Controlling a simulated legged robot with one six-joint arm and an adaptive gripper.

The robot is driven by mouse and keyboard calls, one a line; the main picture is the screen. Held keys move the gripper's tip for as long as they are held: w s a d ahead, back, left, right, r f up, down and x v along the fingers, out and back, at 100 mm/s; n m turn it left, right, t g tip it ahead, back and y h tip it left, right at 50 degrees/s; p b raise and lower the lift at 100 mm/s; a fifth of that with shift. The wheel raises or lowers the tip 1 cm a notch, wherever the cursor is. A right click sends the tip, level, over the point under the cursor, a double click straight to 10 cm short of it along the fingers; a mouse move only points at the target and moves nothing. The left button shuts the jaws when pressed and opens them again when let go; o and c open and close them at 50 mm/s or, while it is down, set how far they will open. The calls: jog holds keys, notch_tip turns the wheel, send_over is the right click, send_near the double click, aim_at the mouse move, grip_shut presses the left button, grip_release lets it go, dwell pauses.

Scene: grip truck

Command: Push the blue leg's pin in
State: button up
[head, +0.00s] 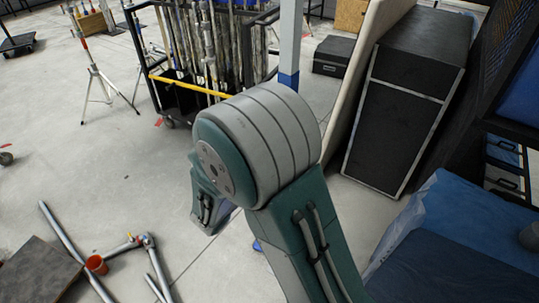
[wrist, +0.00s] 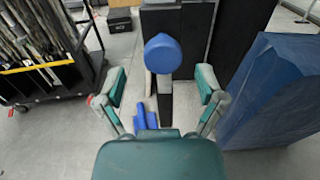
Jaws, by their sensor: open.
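My gripper (wrist: 161,85) is open, its two green-padded fingers spread wide with nothing between the pads. Beyond it in the wrist view stands a grey post with a rounded blue piece (wrist: 162,53) near its top. Blue parts (wrist: 145,117) lie low near the floor by its foot. The blue piece appears centred between the fingers and apart from them. In the head view a pale upright post with a blue band (head: 289,78) rises behind my arm, and a bit of blue shows at the floor. I cannot make out a separate pin. My gripper is hidden behind my arm in the head view.
A black cart (head: 215,60) of stands and poles is at the back left. A large black case (head: 405,100) stands right of the post. A blue-covered block (wrist: 270,95) is close on the right.

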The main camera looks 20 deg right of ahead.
jog(key=v, duration=0.8)
jog(key=shift+s, duration=0.1)
jog(key=s+d+r+m+g+y, duration=0.45)
jog(key=s+d+m+g, duration=0.6)
jog(key=m, duration=0.35)
jog(key=s+a+r+m+t+y, duration=0.5)
jog(key=s+r+m+y, duration=0.1)
jog(key=m+y, duration=0.4)
jog(key=shift+m, duration=0.6)
jog(key=shift+s+t, duration=0.1)
jog(key=shift+t, duration=0.15)
